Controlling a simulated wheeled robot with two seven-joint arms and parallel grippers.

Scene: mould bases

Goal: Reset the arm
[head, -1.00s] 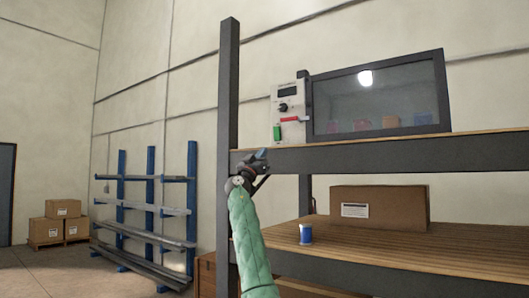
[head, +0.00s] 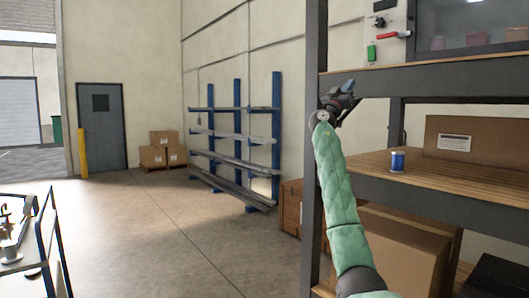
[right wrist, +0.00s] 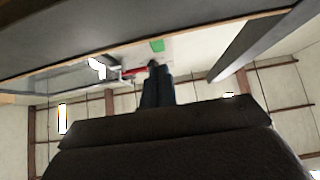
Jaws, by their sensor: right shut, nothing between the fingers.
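My right arm, in a green quilted sleeve, reaches up in the head view. Its gripper (head: 346,92) is at the shelf rack's dark upright, near the upper shelf's front edge. It is shut and empty. In the right wrist view the fingers (right wrist: 156,82) are together and point up, with the underside of the upper shelf above them. My left gripper is not in view.
A shelf rack (head: 313,200) stands at right, with a blue-and-white cup (head: 398,162) and a cardboard box (head: 470,145) on its middle shelf. A control panel with a green switch (head: 371,53) and red handle (head: 393,35) sits above. A cart (head: 45,240) stands at left. Open floor lies between.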

